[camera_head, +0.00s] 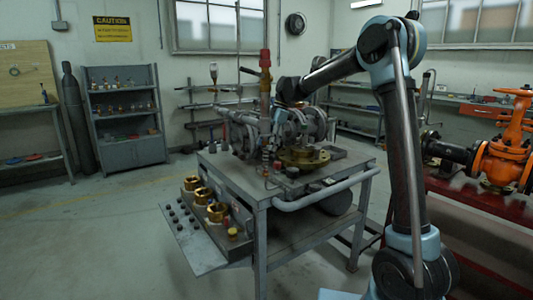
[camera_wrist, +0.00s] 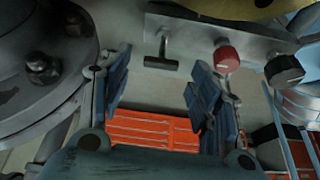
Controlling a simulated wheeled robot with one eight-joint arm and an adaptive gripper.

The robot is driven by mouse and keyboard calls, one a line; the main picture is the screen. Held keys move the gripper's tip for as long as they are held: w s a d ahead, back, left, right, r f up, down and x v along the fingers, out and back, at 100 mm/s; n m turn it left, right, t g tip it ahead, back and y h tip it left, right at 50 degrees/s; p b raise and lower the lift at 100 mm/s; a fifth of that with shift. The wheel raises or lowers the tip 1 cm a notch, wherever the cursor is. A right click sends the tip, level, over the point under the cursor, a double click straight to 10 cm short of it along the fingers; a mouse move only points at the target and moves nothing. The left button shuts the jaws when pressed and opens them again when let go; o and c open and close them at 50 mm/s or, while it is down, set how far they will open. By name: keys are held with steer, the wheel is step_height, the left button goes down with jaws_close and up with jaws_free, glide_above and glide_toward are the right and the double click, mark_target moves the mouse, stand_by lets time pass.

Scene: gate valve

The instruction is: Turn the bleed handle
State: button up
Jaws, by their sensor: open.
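In the wrist view a small dark T-shaped handle (camera_wrist: 162,56) hangs from a pale metal plate, with its bar lying crosswise. A red knob (camera_wrist: 227,57) and a black knob (camera_wrist: 284,70) sit to its right on the same plate. No label shows which one is the bleed handle. My gripper (camera_wrist: 158,86) is open and empty. Its two blue-padded fingers stand on either side of the T-handle's line, with the handle beyond them and apparently apart from both. In the head view my gripper is hard to make out among the valve parts on the cart (camera_head: 230,168).
A bolted grey flange (camera_wrist: 45,60) is close to the left finger. An orange slatted thing (camera_wrist: 155,130) shows below, between the fingers. The cart carries pipes, a brass flange (camera_head: 303,158) and a tall red-topped stem (camera_head: 265,62). An orange valve (camera_head: 503,155) stands right. Floor at left is clear.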

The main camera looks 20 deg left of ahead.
steer(key=v, duration=0.7)
steer(key=shift+r, duration=0.25)
steer(key=shift+d, duration=0.15)
steer(key=s+d+f+m+t, duration=0.1)
steer(key=s+d+m, duration=0.4)
steer(key=d, duration=0.4)
steer(key=s+d+f+m+t, duration=0.1)
steer(key=s+d+m, duration=0.35)
steer(key=d, duration=0.55)
steer(key=s+d+f+m+t, duration=0.15)
steer(key=s+d+m, duration=0.3)
steer(key=d, duration=0.45)
steer(key=s+d+f+m+t+h, duration=0.1)
steer(key=s+d+f+m, duration=0.5)
steer(key=s+d+f, duration=0.2)
steer(key=s+d+f+m+t+h, duration=0.1)
steer(key=s+d+f+m, duration=0.5)
steer(key=s+f, duration=0.6)
steer(key=shift+s+d+m+h, duration=0.25)
steer(key=shift+d+m+h, duration=0.25)
steer(key=shift+d, duration=0.6)
